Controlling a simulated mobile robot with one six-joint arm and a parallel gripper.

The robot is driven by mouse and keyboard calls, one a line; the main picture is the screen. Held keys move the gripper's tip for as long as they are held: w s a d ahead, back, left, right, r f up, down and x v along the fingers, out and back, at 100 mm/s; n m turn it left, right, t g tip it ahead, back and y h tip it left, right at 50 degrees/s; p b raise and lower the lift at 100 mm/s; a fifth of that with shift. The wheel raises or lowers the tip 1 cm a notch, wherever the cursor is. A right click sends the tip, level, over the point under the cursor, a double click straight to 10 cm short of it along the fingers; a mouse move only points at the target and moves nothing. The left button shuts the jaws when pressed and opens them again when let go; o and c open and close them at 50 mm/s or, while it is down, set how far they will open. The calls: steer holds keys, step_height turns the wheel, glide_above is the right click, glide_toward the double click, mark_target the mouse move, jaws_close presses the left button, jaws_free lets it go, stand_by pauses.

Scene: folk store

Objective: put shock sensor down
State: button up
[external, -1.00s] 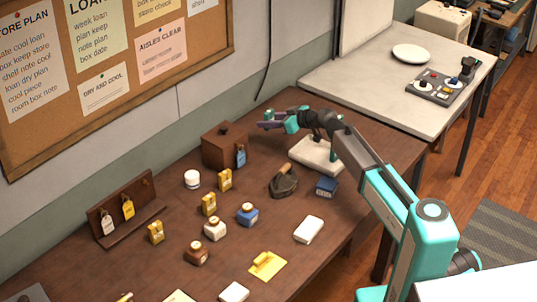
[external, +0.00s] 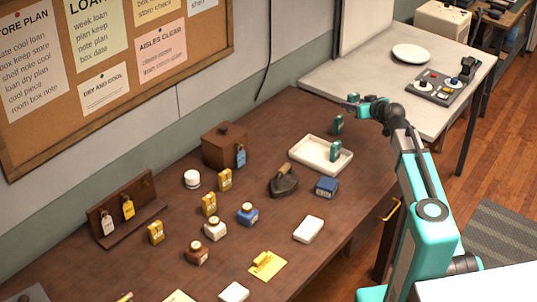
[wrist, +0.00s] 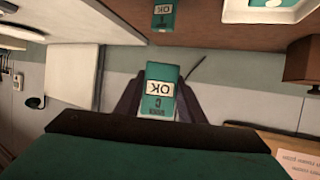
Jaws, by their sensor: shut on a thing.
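My gripper (external: 353,103) is out past the far right part of the brown table, beside the white side table. In the wrist view my gripper (wrist: 161,88) is shut on a teal shock sensor (wrist: 158,106) with a white OK label, which appears upside down in the picture. The held sensor is hard to make out in the external view. A similar teal sensor (external: 337,124) stands on the brown table behind the white tray; it also shows in the wrist view (wrist: 163,15). Another teal sensor (external: 335,150) stands in the white tray (external: 308,158).
A dark iron (external: 284,181) and a blue box (external: 326,187) are in front of the tray. A brown box (external: 224,148) is to its left. Several jars and yellow packs stand farther left. A white plate (external: 411,54) and a control panel (external: 440,88) are on the side table.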

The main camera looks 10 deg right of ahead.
steer(key=s+d+r+m+t+h, duration=0.1)
steer(key=s+d+m+h, duration=0.2)
steer(key=d, duration=0.5)
steer(key=shift+s+m+h, duration=0.25)
steer(key=shift+m+h, duration=0.35)
steer(key=shift+h, duration=0.3)
steer(key=shift+r, duration=0.1)
steer(key=s+a+f+n+y+p, duration=0.1)
steer(key=a+f+p, duration=0.1)
steer(key=a, duration=0.5)
steer(key=s+a+f+n+y+p, duration=0.2)
steer(key=a+f+p, duration=0.1)
steer(key=a, duration=0.5)
steer(key=s+a+f+n+g+y+p, duration=0.1)
steer(key=a+p, duration=0.3)
steer(key=a, duration=0.4)
steer(key=shift+s+f+y, duration=0.25)
steer(key=shift+f+y, duration=0.25)
steer(key=shift+f, duration=0.35)
